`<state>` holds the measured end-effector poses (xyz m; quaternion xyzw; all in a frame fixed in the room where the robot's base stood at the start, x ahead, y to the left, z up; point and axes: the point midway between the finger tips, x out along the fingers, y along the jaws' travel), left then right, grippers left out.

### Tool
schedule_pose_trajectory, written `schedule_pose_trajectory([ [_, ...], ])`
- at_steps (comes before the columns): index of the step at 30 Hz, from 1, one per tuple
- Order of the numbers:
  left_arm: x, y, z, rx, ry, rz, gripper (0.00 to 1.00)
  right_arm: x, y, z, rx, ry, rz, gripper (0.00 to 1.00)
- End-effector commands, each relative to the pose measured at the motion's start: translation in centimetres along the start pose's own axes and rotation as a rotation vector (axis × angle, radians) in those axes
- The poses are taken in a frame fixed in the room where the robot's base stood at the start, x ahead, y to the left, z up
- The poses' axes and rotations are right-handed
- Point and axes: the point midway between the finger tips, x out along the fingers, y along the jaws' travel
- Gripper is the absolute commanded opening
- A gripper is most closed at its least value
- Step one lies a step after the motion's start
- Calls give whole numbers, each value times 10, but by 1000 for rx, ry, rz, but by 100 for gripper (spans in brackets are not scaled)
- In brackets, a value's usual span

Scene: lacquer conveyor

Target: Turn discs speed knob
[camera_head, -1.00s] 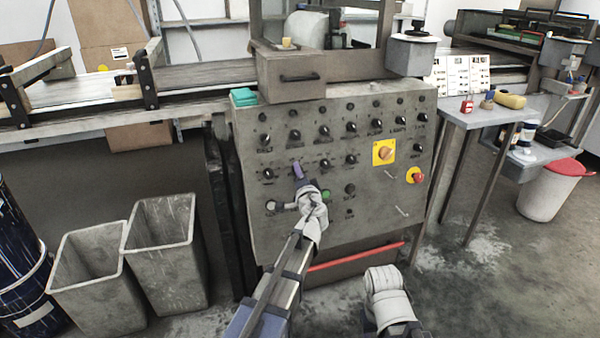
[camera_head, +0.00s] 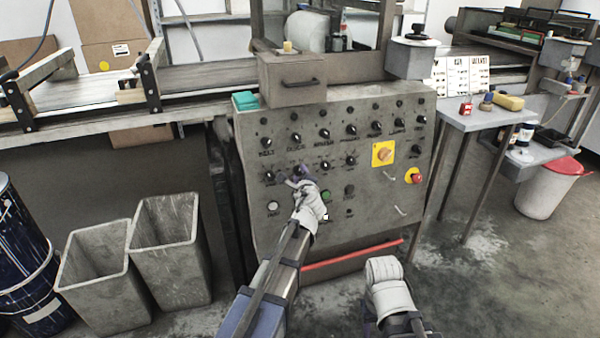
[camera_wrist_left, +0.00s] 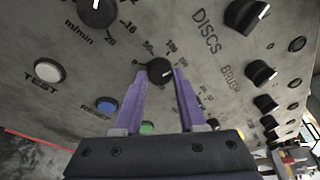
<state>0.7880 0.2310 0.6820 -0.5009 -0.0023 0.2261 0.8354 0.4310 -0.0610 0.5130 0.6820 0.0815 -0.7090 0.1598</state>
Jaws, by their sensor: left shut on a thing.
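The control panel (camera_head: 330,225) is a grey sloped plate with rows of black knobs. My left gripper (camera_head: 299,178) reaches its lower knob row; its white wrist covers part of the panel. In the left wrist view its two purple fingers (camera_wrist_left: 161,78) stand either side of a small black dial knob (camera_wrist_left: 160,70), shut on it. Printed numbers such as 50 and 100 ring this knob. The word DISCS is printed to its upper right, beside another black knob (camera_wrist_left: 246,15). My right arm shows at the bottom of the head view; its fingers do not show.
A larger dial marked m/min (camera_wrist_left: 98,10), a white TEST button (camera_wrist_left: 47,70), a blue RESET button (camera_wrist_left: 107,105) and a green button (camera_wrist_left: 147,128) lie near the fingers. A red emergency button (camera_head: 416,178) and yellow-plated switch (camera_head: 383,153) sit farther right.

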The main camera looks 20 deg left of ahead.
Motion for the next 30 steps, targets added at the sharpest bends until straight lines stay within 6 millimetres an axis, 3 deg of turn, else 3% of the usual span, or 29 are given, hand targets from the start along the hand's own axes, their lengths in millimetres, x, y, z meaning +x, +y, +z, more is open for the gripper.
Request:
schedule_pose_trajectory([
  [12, 0, -2, 0, 242, 15, 46, 0, -11, 2, 1, 3, -1, 2, 50],
  [30, 0, -1, 0, 310, 19, 58, 0, -13, 2, 1, 3, -1, 2, 50],
])
